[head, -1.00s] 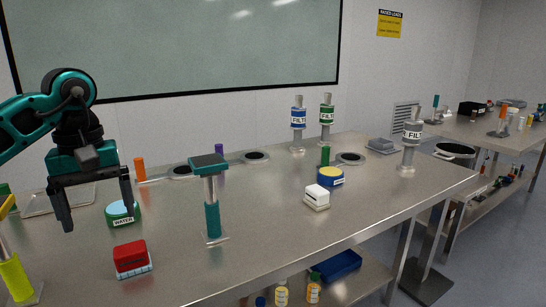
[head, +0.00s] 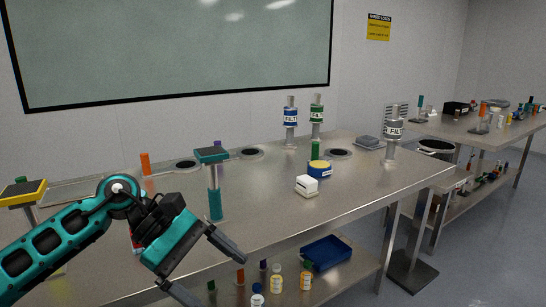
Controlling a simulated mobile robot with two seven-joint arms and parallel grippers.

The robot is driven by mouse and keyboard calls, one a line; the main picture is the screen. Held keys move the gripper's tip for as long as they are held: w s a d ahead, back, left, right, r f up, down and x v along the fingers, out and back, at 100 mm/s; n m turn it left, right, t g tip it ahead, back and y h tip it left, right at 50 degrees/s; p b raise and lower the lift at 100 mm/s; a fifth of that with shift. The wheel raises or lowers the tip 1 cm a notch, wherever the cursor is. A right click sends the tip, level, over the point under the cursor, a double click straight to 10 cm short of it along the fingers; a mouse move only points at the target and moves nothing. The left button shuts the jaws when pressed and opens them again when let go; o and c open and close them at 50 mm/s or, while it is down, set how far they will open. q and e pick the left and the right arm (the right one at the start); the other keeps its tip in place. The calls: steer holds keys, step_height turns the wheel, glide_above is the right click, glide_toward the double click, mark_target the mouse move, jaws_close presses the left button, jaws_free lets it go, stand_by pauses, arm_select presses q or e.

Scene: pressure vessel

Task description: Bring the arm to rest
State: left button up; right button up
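My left arm comes in from the lower left, and its gripper (head: 205,270) is low at the table's front edge. Its two dark fingers are spread apart with nothing between them. One finger points right over the table edge; the other runs towards the bottom of the view. The forearm hides part of the table's near left, with only a sliver of something red showing behind it. My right gripper is out of view.
The steel table (head: 270,205) holds a teal-topped stand (head: 215,190), a yellow-topped stand (head: 22,193), an orange cylinder (head: 146,164), a white block (head: 306,185) and a blue-yellow round container (head: 319,168). Bottles and a blue tray (head: 327,252) are on the lower shelf.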

arm_select(q)
steer(key=s+d+r+n+t+h, duration=0.2)
steer(key=d+n+t+h, duration=0.2)
steer(key=d+n+h, duration=0.75)
steer(key=w+a+f+n+t+y+p, duration=0.1)
steer(key=a+f+n+t+y, duration=0.6)
steer(key=n, duration=1)
steer(key=w+a+f+n+t+y+p, duration=0.1)
steer(key=a+f+n+t+y, duration=0.65)
steer(key=n, duration=0.85)
steer(key=s+a+f+n+g+y, duration=0.2)
steer(key=s+f+n, duration=0.4)
steer(key=f+n, duration=0.1)
steer(key=s+a+f+n+g+y, duration=0.3)
steer(key=s+f+n, duration=0.4)
steer(key=shift+a+f, duration=0.2)
steer(key=shift+a, duration=0.1)
steer(key=shift+s+n, duration=0.1)
steer(key=shift+n, duration=0.15)
